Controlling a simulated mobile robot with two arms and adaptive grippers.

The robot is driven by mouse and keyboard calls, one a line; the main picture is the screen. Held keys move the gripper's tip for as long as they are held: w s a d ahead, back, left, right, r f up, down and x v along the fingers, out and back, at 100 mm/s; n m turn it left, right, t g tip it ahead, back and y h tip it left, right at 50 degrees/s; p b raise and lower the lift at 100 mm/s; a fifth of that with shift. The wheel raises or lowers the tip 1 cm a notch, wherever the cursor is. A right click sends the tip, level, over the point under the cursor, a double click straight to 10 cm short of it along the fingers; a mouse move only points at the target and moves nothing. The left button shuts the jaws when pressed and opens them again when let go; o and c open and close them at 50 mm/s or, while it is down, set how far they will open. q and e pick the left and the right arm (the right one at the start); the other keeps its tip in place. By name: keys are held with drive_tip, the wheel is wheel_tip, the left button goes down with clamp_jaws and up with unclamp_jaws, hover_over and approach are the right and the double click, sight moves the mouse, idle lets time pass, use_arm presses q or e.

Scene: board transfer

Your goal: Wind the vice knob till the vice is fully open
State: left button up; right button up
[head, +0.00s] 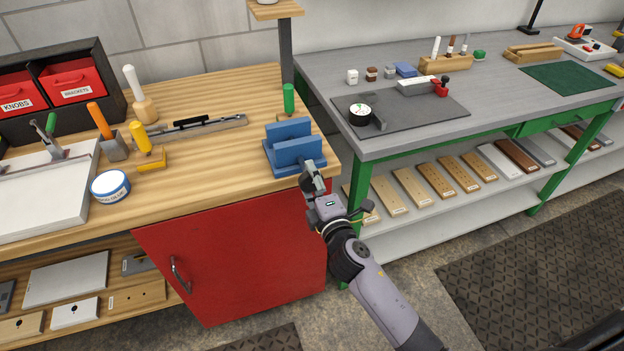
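The blue vice (298,150) sits at the right front corner of the wooden bench. Its two upright jaws stand apart with a gap between them, and I see nothing held in the gap. My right gripper (309,176) is at the front side of the vice, close against the bench edge. The vice knob is not clearly visible; the gripper covers that spot. I cannot tell whether the fingers are shut on it or only near it. My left gripper is not in view.
A green-handled tool (289,98) stands behind the vice, near a dark post (286,50). A metal bar (205,128) lies left of the vice. The red cabinet door (240,250) is below. A grey bench (400,142) stands to the right.

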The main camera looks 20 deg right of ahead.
drive_tip(key=o, duration=0.3)
drive_tip(key=shift+o, duration=0.2)
drive_tip(key=s, duration=1.2)
drive_tip(key=shift+d, duration=0.2)
